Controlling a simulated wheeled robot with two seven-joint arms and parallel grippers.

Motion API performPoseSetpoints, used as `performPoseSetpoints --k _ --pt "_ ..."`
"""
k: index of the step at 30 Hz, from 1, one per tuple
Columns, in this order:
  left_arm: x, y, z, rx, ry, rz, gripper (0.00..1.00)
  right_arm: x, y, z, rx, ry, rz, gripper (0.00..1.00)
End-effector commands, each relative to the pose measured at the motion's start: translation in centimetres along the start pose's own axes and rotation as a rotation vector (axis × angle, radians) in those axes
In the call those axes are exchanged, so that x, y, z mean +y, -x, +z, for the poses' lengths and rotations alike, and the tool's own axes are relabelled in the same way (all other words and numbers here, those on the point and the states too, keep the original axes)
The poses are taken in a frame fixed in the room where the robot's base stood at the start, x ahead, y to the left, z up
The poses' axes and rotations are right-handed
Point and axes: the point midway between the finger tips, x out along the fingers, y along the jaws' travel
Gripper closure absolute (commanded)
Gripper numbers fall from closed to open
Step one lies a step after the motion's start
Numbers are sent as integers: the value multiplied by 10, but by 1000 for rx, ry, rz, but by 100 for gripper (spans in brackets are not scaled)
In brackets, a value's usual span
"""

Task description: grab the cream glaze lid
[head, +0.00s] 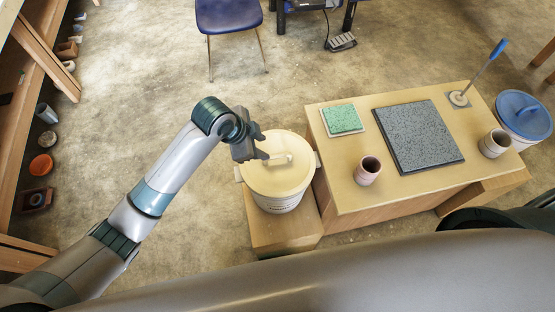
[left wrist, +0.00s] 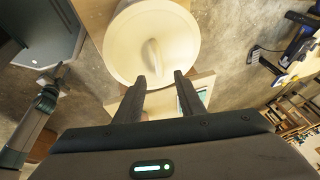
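The cream glaze lid (head: 270,178) sits on a white bucket (head: 280,203) that stands on a low wooden block left of the table. A raised bar handle (head: 283,159) crosses its top. My left gripper (head: 262,147) is above the lid's far left part, close to the handle. In the left wrist view the round lid (left wrist: 125,50) lies ahead of my open left gripper (left wrist: 160,85). The handle (left wrist: 152,60) shows just beyond the gap between the fingertips, with nothing held.
The wooden table (head: 350,195) to the right holds a green tile (head: 342,118), a grey slab (head: 418,135), two cups and a blue-handled tool (head: 480,75). A blue-lidded bucket (head: 523,116) stands at far right. A blue chair (head: 228,15) stands behind; open floor lies left.

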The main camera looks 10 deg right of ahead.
Motion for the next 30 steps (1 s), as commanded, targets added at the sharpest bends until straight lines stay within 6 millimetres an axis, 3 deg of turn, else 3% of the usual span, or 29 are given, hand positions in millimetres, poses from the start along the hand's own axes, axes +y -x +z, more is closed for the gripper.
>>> performPoseSetpoints --k 9,30 --pt "0 -47 0 -1 2 2 64 0 9 -1 0 0 0 69" --pt "2 -66 0 -1 2 3 64 0 17 -2 0 0 0 69"
